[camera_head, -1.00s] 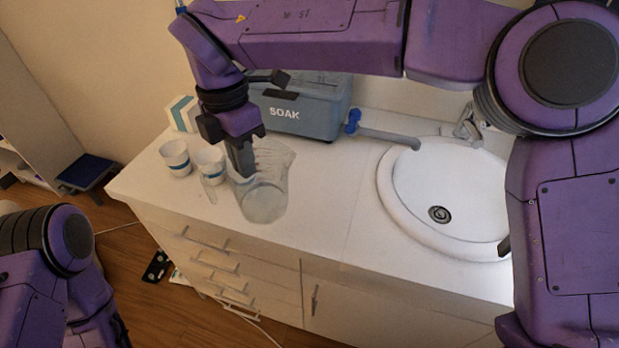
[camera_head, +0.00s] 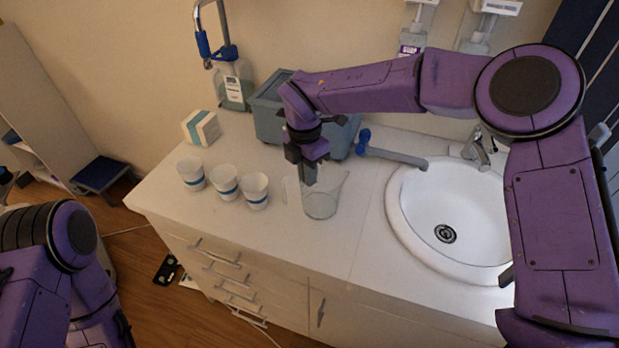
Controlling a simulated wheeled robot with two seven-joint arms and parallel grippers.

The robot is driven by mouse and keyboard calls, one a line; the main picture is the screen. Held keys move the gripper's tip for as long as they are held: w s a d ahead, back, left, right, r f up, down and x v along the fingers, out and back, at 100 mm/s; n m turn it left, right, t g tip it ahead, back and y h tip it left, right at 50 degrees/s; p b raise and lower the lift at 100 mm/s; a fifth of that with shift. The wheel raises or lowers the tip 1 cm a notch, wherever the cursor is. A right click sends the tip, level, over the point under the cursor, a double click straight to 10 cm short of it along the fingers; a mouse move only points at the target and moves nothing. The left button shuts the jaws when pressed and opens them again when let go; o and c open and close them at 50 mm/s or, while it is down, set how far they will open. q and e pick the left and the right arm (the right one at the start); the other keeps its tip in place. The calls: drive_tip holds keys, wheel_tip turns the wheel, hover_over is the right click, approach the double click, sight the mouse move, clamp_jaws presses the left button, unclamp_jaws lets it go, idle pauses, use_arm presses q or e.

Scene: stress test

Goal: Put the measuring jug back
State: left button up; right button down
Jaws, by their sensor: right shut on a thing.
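The measuring jug (camera_head: 321,205) is a clear, see-through vessel at the middle of the white counter, right of the cups and left of the sink. It looks upright, and its base appears to be at the counter surface; I cannot tell for sure whether it touches. My right gripper (camera_head: 308,176) reaches down from above and is shut on the jug at its upper left side. The fingertips are partly hidden by the jug and the gripper body. My left arm is at the lower left, with its gripper out of view.
Three white cups with blue bands (camera_head: 225,183) stand left of the jug. The sink (camera_head: 412,225) is at the right. The counter's front strip is clear.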

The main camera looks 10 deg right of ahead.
drive_tip(key=f, duration=0.1)
drive_tip(key=f+p, duration=0.1)
drive_tip(key=f, duration=0.1)
drive_tip(key=shift+w+d+f+p, duration=0.15)
drive_tip(key=shift+d+f+p, duration=0.1)
drive_tip(key=shift+d+p, duration=0.1)
drive_tip(key=shift+a+f, duration=0.1)
drive_tip(key=shift+f+b, duration=0.2)
drive_tip(key=shift+b, duration=0.1)
drive_tip(key=c, duration=1.3)
unclamp_jaws()
drive_tip(key=shift+o, duration=0.2)
drive_tip(key=shift+r, duration=0.3)
drive_tip(key=shift+w+r, duration=0.1)
drive_tip(key=shift+r, duration=0.15)
wheel_tip(320, 180, up, 11)
drive_tip(key=b, duration=0.2)
drive_tip(key=shift+w+a+r, duration=0.2)
drive_tip(key=shift+w, duration=0.1)
